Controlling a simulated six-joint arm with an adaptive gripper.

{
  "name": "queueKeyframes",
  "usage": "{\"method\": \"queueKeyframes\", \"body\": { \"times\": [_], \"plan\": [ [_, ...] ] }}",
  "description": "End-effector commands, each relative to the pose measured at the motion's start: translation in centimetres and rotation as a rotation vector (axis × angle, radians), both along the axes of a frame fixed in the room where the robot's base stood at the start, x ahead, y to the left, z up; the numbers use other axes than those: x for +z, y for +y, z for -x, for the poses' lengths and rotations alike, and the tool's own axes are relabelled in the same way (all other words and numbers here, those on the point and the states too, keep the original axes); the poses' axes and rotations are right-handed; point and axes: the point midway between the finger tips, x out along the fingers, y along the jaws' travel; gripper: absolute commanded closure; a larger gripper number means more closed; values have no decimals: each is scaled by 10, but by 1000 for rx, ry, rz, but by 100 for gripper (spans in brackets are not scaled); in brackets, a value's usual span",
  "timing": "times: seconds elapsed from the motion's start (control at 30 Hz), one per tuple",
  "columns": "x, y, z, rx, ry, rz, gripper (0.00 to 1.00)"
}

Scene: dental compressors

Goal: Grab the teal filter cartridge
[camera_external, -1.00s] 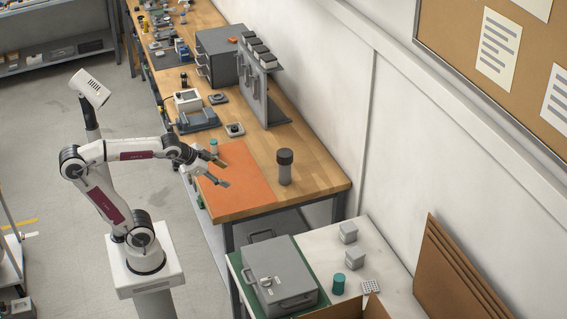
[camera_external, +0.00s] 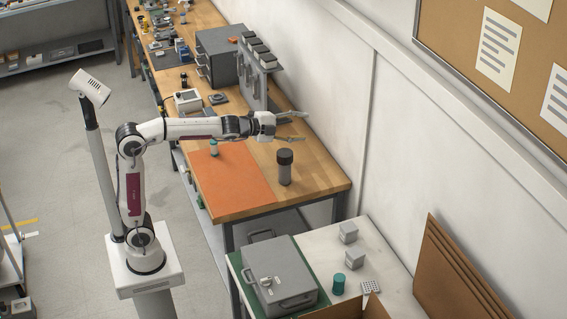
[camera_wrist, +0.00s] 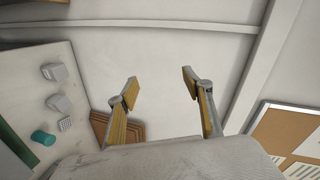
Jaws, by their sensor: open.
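A teal cylinder (camera_external: 338,284) stands on the white side table at the lower right; it also shows at the left of the wrist view (camera_wrist: 43,138). A smaller teal-topped item (camera_external: 213,147) stands on the orange mat, just below my forearm. I cannot tell for sure which one is the filter cartridge. My gripper (camera_external: 303,127) is open and empty, above the back right of the wooden bench, pointing at the wall. Its spread fingers show in the wrist view (camera_wrist: 160,82) with only wall between them. It is well apart from both teal items.
A grey case (camera_external: 280,278), two small grey blocks (camera_external: 348,233) and a small perforated piece (camera_external: 371,287) are on the side table. The wall (camera_external: 345,100) is close ahead of my gripper.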

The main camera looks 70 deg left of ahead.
Motion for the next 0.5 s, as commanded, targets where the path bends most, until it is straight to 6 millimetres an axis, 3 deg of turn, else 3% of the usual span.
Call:
{"method": "queueKeyframes", "body": {
  "times": [0.2, 0.5],
  "plan": [
    [12, -27, -52, -132, -96, -178, 50],
    [15, -71, -109, -314, -231, -420, 50]
  ]
}}
